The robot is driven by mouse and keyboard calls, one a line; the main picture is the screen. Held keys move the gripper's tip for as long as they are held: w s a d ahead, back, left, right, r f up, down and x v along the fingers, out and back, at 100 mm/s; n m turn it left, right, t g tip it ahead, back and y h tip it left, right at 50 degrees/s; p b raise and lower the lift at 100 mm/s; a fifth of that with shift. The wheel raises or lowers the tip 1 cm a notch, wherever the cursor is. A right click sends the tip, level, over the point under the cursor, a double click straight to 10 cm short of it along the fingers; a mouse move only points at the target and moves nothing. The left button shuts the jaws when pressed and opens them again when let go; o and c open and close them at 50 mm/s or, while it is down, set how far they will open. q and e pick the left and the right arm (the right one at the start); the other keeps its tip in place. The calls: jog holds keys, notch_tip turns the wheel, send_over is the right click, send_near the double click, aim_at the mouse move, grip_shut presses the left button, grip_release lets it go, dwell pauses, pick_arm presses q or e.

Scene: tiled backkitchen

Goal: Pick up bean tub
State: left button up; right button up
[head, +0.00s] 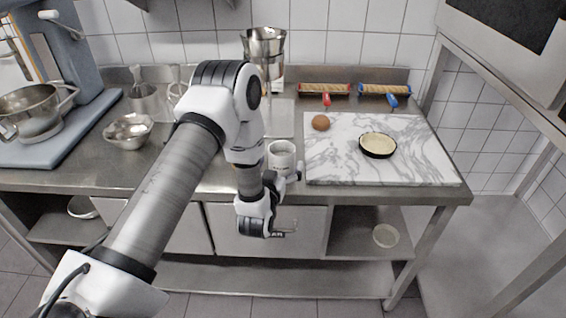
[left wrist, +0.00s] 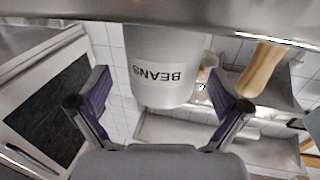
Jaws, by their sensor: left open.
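The bean tub (head: 281,156) is a small white tub near the counter's front edge, left of the marble slab. In the left wrist view the tub (left wrist: 165,62) shows its BEANS label upside down. My left gripper (head: 291,204) is in front of the counter, close to the tub. In the left wrist view its two dark fingers (left wrist: 163,80) are spread apart, with the tub showing between them. The fingers do not appear to touch it. Nothing is held. My right gripper is not in view.
A steel bowl (head: 129,131) and a tall steel vessel (head: 263,48) stand on the counter. A white bowl (head: 385,235) sits on the shelf below.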

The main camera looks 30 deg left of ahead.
aim_at(285, 150)
pick_arm(q)
jog(key=x, duration=0.3)
jog(key=shift+a+f, duration=0.2)
jog(key=shift+f, duration=0.05)
jog(key=shift+s+d+r, duration=0.1)
jog(key=shift+s, duration=0.05)
jog(key=shift+c, duration=1.3)
jog(key=c, duration=1.2)
jog(key=shift+r, duration=0.1)
jog(key=shift+c, duration=0.2)
